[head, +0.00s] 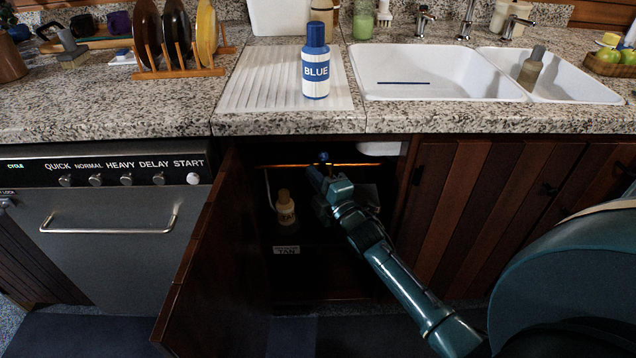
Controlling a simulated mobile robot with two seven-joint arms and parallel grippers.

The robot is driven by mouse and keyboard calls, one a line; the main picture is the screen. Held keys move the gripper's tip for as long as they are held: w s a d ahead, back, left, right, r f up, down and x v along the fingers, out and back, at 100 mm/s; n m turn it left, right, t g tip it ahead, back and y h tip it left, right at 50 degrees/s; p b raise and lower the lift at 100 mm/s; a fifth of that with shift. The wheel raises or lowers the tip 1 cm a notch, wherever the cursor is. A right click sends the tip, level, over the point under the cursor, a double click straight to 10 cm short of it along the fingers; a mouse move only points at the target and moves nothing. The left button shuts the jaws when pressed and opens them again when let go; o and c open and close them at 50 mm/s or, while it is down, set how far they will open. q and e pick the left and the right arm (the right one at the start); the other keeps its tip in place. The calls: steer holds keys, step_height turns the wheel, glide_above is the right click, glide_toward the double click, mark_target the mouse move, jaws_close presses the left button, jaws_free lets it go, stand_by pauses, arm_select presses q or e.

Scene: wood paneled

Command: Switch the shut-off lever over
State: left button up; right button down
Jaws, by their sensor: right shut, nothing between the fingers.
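The cupboard under the sink is open, and a copper-coloured pipe (285,166) runs across inside it near the top. A small blue fitting (323,157) sits on the pipe and seems to be the shut-off lever's valve. The lever's exact angle is hard to make out in the dark. My right gripper (318,178) reaches into the cupboard from the lower right, with its tip just below the fitting. It is shut with nothing held. I cannot tell whether it touches the lever. My left gripper is out of view.
The open cupboard door (215,265) stands at the left of the opening. A tan bottle (285,208) stands inside, above a TAN label (286,249). A blue bottle (316,65) stands on the drainboard (260,85) beside the sink (440,65).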

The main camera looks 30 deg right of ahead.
mark_target(323, 166)
arm_select(q)
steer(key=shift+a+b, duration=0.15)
steer(key=shift+b, duration=0.3)
arm_select(e)
steer(key=w+d, duration=0.1)
steer(key=w, duration=0.1)
steer(key=w+d, duration=0.2)
steer(key=w, duration=0.1)
steer(key=shift+d+f, duration=0.1)
steer(key=shift+d, duration=0.1)
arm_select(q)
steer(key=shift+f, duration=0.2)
arm_select(e)
steer(key=shift+s+d, duration=0.1)
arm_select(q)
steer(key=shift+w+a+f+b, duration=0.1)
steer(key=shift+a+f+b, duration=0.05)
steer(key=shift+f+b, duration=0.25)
arm_select(e)
steer(key=shift+s+d+m, duration=0.1)
steer(key=shift+d+m, duration=0.05)
steer(key=shift+m, duration=0.25)
